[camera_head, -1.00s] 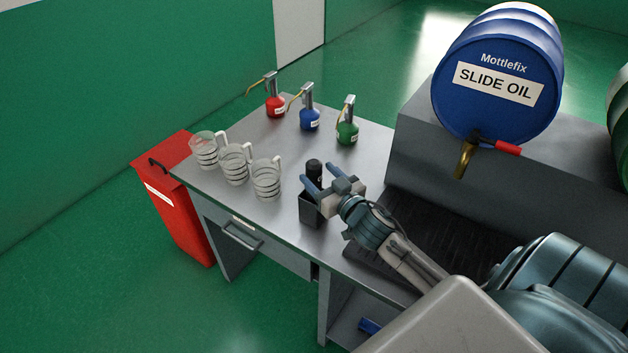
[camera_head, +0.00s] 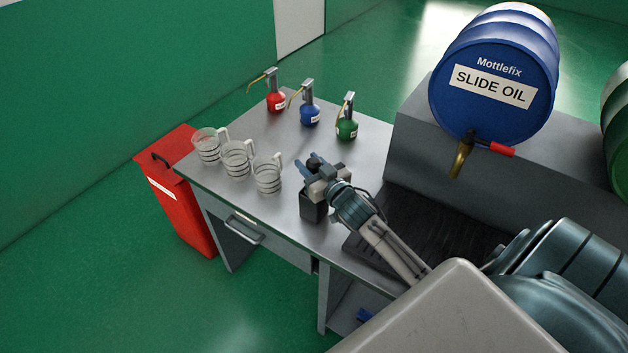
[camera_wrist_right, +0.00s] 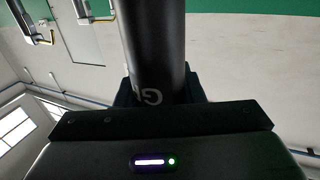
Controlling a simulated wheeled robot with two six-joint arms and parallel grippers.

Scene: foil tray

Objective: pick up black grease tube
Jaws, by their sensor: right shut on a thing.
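The black grease tube (camera_head: 315,160) shows in the head view only as a dark top between the fingers of my right gripper (camera_head: 308,169). Its lower part is hidden behind the gripper. A dark square holder (camera_head: 313,208) stands on the bench right under the gripper; I cannot tell whether the tube's lower end is inside it. In the right wrist view the tube (camera_wrist_right: 153,45) fills the upper middle, with part of a pale letter marking, and the gripper is shut on it. My left gripper is in neither view.
Three clear measuring jugs (camera_head: 238,160) stand left of the holder on the bench (camera_head: 270,210). Red, blue (camera_head: 310,117) and green oil cans stand behind. A blue oil drum (camera_head: 495,75) lies on a grey block at right. A red bin (camera_head: 178,190) stands at left.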

